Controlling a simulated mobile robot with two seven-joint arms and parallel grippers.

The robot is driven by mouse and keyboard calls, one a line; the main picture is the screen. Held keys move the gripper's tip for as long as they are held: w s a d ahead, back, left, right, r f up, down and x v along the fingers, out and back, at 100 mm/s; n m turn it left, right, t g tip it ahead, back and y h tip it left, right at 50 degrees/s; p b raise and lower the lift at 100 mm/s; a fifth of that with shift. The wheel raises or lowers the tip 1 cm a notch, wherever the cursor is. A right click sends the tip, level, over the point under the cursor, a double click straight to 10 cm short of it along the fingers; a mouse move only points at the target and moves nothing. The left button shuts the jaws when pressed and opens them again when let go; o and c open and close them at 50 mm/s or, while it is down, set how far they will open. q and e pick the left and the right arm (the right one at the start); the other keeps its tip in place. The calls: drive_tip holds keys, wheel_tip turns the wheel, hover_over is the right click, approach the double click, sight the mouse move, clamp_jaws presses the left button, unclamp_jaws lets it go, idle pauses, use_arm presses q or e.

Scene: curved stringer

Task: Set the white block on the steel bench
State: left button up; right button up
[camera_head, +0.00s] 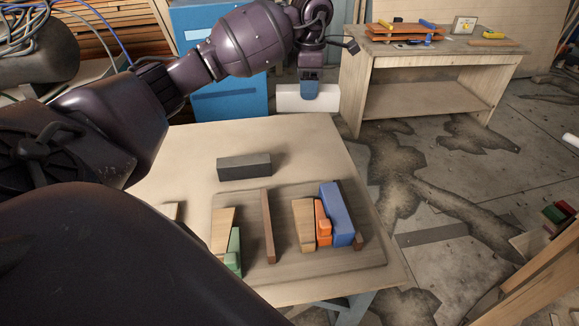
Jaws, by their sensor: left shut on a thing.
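A white block (293,99) hangs under my left gripper (310,88), beyond the far edge of the near table. The gripper's blue finger is against the block, and the gripper is shut on it. The gripper's far side is hidden. The near table (190,150) has a pale wood-like top and a blue-grey leg. A wooden workbench (430,62) with a lower shelf stands at the back right. I cannot tell from the surfaces which of these is the steel bench. My right gripper is out of view.
A dark grey block (244,167) lies on the near table. A wooden board (340,266) there holds upright wooden pieces, a blue block (337,212), an orange piece (322,224) and a green piece (233,252). A blue cabinet (232,102) stands behind. The table's far right top is clear.

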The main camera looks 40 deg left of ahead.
use_arm(q)
drive_tip(key=shift+w+n, duration=0.25)
drive_tip(key=shift+n, duration=0.15)
drive_tip(key=shift+s+n, duration=0.15)
drive_tip(key=shift+n, duration=0.15)
drive_tip(key=shift+s+f, duration=0.15)
drive_tip(key=shift+f, duration=0.45)
drive_tip(key=shift+s+f, duration=0.15)
drive_tip(key=shift+f, duration=0.45)
drive_tip(key=p, duration=0.1)
hover_over(304, 167)
wheel_tip(304, 167, down, 12)
wheel_tip(304, 167, down, 2)
drive_tip(key=shift+s+f, duration=0.1)
drive_tip(key=shift+s, duration=0.05)
wheel_tip(304, 167, down, 3)
drive_tip(key=shift+f, duration=0.15)
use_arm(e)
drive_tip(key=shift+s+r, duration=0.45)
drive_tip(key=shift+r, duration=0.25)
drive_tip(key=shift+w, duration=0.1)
